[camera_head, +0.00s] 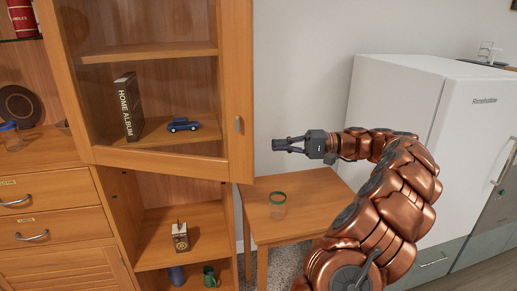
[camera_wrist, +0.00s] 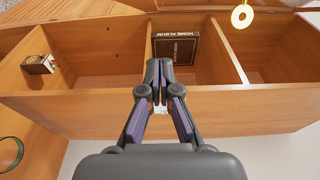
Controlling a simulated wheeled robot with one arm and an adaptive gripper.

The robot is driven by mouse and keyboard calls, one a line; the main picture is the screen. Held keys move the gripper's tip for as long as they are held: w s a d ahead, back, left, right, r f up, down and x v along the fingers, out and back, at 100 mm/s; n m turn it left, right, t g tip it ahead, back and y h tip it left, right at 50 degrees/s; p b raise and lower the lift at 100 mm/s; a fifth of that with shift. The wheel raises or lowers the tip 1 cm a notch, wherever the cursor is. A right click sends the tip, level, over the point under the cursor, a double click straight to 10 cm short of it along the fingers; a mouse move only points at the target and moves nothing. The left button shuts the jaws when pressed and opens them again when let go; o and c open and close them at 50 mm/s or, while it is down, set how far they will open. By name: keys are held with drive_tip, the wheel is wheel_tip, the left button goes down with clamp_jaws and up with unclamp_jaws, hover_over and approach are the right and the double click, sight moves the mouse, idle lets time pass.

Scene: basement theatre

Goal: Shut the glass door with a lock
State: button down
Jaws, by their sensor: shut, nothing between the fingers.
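The glass door (camera_head: 237,75) has a wooden frame and a small metal lock (camera_head: 239,125) on its right stile. In the head view its bottom rail slants down to the right across the cabinet front, and the door looks swung out; how far is hard to judge. My gripper (camera_head: 277,145) is to the right of the stile, slightly below the lock, pointing left. The fingers look apart from the door. In the wrist view my gripper (camera_wrist: 158,72) has its fingertips together and empty, in front of a wooden panel; the lock is not clear there.
A wooden side table (camera_head: 305,195) with a green-rimmed glass (camera_head: 278,205) stands below my gripper. A white fridge (camera_head: 400,110) is at right. The cabinet shelves hold a black album (camera_head: 128,105), a blue toy car (camera_head: 183,125) and a small box (camera_head: 180,237).

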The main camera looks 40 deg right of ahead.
sight(244, 154)
drive_tip(key=shift+w+a+r+p, duration=0.15)
drive_tip(key=shift+w+a, duration=0.3)
drive_tip(key=shift+a, duration=1.2)
drive_tip(key=shift+w+a+f+p, duration=0.15)
drive_tip(key=shift+w+a, duration=0.25)
drive_tip(key=shift+a, duration=1.25)
drive_tip(key=shift+w+a+r+p, duration=0.15)
drive_tip(key=shift+w+a, duration=0.3)
drive_tip(key=shift+a, duration=1.2)
drive_tip(key=shift+s+a, duration=0.2)
drive_tip(key=shift+a, duration=0.05)
drive_tip(key=shift+a+f, duration=0.15)
drive_tip(key=shift+f, duration=0.05)
